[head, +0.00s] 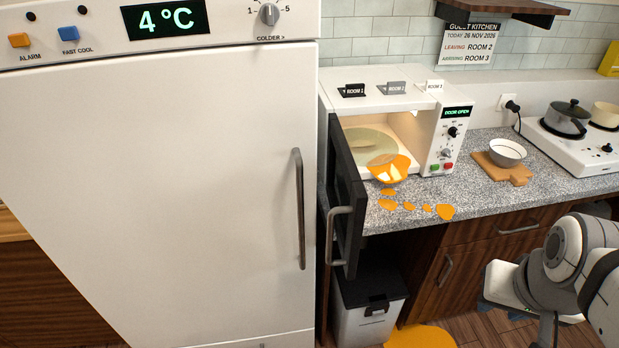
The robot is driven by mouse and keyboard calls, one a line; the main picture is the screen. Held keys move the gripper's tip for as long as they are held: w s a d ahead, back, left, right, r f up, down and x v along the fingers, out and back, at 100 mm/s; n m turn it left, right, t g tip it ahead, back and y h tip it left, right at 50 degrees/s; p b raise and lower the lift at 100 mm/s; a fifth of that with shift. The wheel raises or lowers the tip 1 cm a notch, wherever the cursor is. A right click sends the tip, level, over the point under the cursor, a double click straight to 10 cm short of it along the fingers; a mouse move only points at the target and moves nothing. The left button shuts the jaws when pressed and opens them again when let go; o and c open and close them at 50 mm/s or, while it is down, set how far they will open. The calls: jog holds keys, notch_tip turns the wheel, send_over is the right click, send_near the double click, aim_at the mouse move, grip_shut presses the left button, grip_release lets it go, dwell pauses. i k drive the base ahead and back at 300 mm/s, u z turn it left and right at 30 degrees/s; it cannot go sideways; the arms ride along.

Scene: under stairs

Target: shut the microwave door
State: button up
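The white microwave (470,95) stands on the speckled counter, right of the fridge. Its dark door (345,170) is hinged on the left and stands wide open, swung out past the counter's front edge. The display reads "DOOR OPEN". The lit cavity shows a pale round plate (368,143). My arm shows at the lower right, apart from the door; I see no gripper fingers.
A tall white fridge (150,180) with a bar handle stands close left of the door. Orange spots (445,211) lie on the counter, and an orange patch (420,337) is on the floor. A white bin (368,315) stands below the door. A bowl (508,152) sits on a board.

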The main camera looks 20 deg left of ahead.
aim_at(347, 195)
jog(key=u, duration=1.15)
jog(key=i, duration=0.45)
jog(key=z, duration=0.6)
jog(key=k, duration=0.35)
jog(key=u, duration=0.55)
